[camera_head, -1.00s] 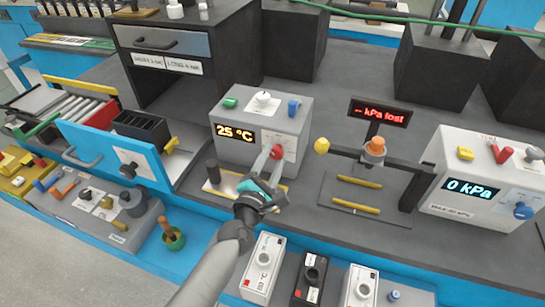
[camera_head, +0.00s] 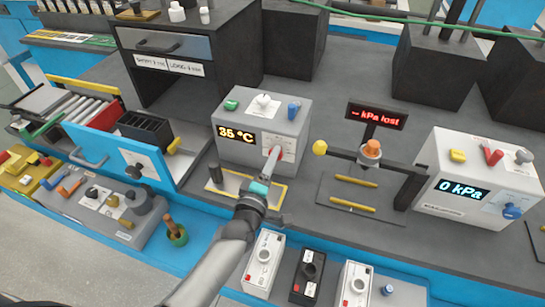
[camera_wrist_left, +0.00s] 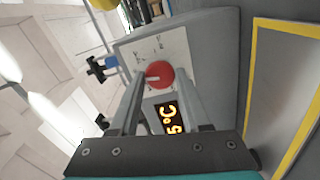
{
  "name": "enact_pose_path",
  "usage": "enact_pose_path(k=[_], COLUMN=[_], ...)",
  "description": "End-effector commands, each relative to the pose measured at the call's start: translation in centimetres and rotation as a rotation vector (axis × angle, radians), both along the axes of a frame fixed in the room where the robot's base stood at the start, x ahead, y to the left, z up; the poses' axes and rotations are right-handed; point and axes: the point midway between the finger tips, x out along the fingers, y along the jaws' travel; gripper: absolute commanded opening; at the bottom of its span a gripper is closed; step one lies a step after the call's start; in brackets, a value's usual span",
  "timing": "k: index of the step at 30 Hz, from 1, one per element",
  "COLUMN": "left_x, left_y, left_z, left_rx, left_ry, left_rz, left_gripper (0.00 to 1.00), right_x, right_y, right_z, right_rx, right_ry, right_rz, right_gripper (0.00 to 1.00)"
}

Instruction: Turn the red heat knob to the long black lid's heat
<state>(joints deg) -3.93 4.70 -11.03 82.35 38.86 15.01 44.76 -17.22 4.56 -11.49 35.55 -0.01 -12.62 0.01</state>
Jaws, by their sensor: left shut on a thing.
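The grey heater box (camera_head: 240,148) stands at mid-table with an amber display (camera_head: 236,135) reading 35 °C. The red heat knob (camera_wrist_left: 160,73) is on its front face, between my fingertips in the left wrist view. In the head view the fingers mostly cover it. My left gripper (camera_head: 275,155) is shut on the red knob. The wrist view also shows part of the display (camera_wrist_left: 170,118). A black block with a round knob (camera_head: 308,270) lies at the front edge between two white ones; its small label is unreadable here. My right gripper is not in view.
White blocks (camera_head: 263,265) and (camera_head: 356,285) flank the black one. A pressure box (camera_head: 455,210) reading 0 kPa stands right. A blue panel (camera_head: 120,155) stands left.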

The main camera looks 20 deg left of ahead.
Motion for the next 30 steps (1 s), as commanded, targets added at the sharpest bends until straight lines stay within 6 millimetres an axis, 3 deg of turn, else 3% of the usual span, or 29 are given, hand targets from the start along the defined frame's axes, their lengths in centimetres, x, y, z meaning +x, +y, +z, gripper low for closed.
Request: enact_pose_path(k=[15, 30], left_x=[0.0, 0.0], left_y=[0.0, 0.0], left_z=[0.1, 0.0], left_rx=[0.43, 0.587], left_ry=[-0.014, -0.02], left_rz=[0.0, 0.001], left_gripper=[0.0, 0.0], right_x=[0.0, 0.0], right_y=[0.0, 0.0], right_z=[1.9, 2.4], right_rx=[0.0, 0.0], right_ry=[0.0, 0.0], right_rz=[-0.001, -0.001], right_gripper=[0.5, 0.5])
